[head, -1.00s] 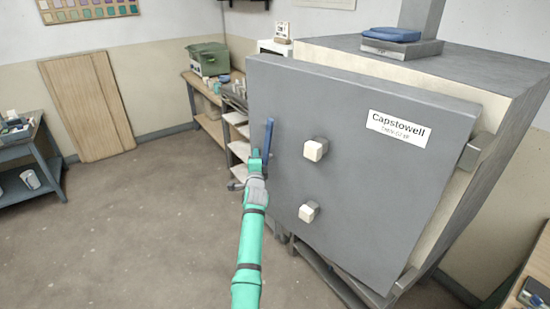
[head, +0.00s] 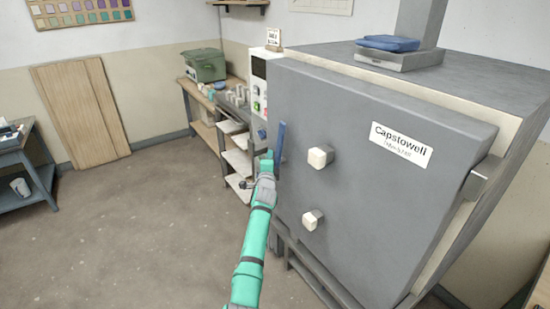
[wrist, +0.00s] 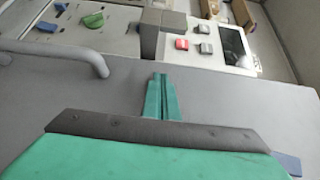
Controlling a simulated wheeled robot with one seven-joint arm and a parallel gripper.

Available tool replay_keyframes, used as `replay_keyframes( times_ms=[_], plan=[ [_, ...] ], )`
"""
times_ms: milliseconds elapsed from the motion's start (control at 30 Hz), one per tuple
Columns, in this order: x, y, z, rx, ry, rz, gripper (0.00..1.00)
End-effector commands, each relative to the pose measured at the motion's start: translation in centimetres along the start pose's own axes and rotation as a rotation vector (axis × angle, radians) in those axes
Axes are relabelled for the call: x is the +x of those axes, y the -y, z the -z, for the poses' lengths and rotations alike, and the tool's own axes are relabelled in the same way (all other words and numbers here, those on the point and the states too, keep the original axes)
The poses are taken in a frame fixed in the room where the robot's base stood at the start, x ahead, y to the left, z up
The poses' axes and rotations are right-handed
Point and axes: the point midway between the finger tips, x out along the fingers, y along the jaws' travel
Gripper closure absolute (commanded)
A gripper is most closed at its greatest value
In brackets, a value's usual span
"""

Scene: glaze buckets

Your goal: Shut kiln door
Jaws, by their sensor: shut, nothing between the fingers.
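The grey kiln door (head: 370,190), labelled "Capstowell", is nearly against the kiln body (head: 480,78), with a gap showing along the top. Its blue upright handle (head: 280,142) is at the door's left edge. My green gripper (head: 267,155) is shut and empty beside that handle, at the door's left edge. In the wrist view my gripper's fingertips (wrist: 160,78) lie over the grey door surface (wrist: 230,105). Whether they touch the door cannot be told.
A control panel (head: 259,90) with buttons is left of the door and also shows in the wrist view (wrist: 205,45). A wooden bench (head: 200,105) with a green bin (head: 205,65) stands behind.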

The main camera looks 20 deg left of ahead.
Motion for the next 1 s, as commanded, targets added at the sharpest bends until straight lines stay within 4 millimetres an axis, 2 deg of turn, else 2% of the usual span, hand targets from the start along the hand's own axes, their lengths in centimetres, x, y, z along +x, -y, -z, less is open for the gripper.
replay_keyframes(
  times_ms=[33, 233, 667, 867, 1000],
  plan=[
    [0.1, 0.2, 0.6, 0.003, -0.01, 0.002, 1.0],
    [0.2, 0.3, 1.1, 0.004, -0.02, 0.004, 1.0],
    [0.2, 0.7, 0.9, 0.006, -0.022, 0.01, 1.0],
    [-0.7, 0.6, 0.2, 0.004, -0.027, 0.009, 1.0],
    [-1.6, 0.4, -2.1, 0.0, -0.018, 0.005, 1.0]
  ],
)
